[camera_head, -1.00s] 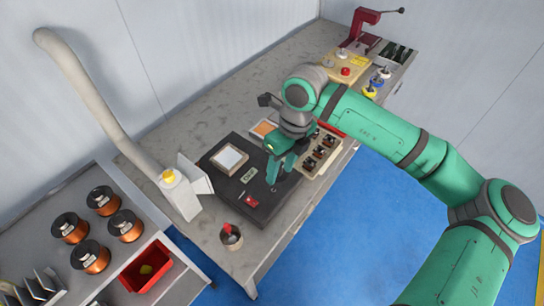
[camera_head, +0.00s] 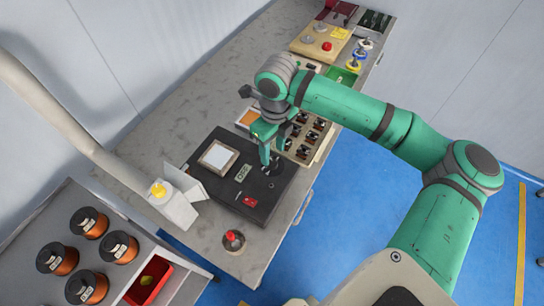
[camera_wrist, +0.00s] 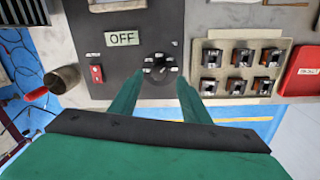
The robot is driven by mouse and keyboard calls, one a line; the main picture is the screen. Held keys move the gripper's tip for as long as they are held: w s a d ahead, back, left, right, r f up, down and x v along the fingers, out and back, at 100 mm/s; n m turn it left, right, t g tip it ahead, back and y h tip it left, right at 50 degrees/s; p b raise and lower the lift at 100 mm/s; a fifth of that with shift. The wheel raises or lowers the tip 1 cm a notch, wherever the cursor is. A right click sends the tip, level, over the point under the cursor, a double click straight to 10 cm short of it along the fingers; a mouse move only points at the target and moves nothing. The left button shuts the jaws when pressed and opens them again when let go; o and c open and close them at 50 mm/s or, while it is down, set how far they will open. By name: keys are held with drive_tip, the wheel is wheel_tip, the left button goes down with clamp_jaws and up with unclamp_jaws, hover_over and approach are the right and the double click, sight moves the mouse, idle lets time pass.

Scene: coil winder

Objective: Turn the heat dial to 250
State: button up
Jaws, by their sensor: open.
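The heat dial is a dark round knob (camera_wrist: 159,67) with pale marks around it, on the dark heater unit (camera_wrist: 100,58). Its setting is too small to read. A display (camera_wrist: 122,38) above it to the left reads OFF, and a red switch (camera_wrist: 96,73) sits left of it. In the wrist view my open green gripper (camera_wrist: 157,88) has its fingertips on either side of the knob's near edge; contact cannot be told. In the head view my gripper (camera_head: 267,160) points down at the right part of the unit (camera_head: 215,197), partly hiding the dial.
A panel of several toggle switches (camera_wrist: 236,70) stands right of the unit, with a red piece (camera_wrist: 302,68) beyond it. A cup with a red-handled tool (camera_head: 233,241) stands near the bench's front edge. A fume hose (camera_head: 75,125) and copper coils (camera_head: 88,223) are on the left.

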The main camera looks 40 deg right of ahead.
sight(272, 161)
drive_tip(key=shift+a+f, duration=0.1)
drive_tip(key=shift+f, duration=2.15)
drive_tip(key=c, duration=1)
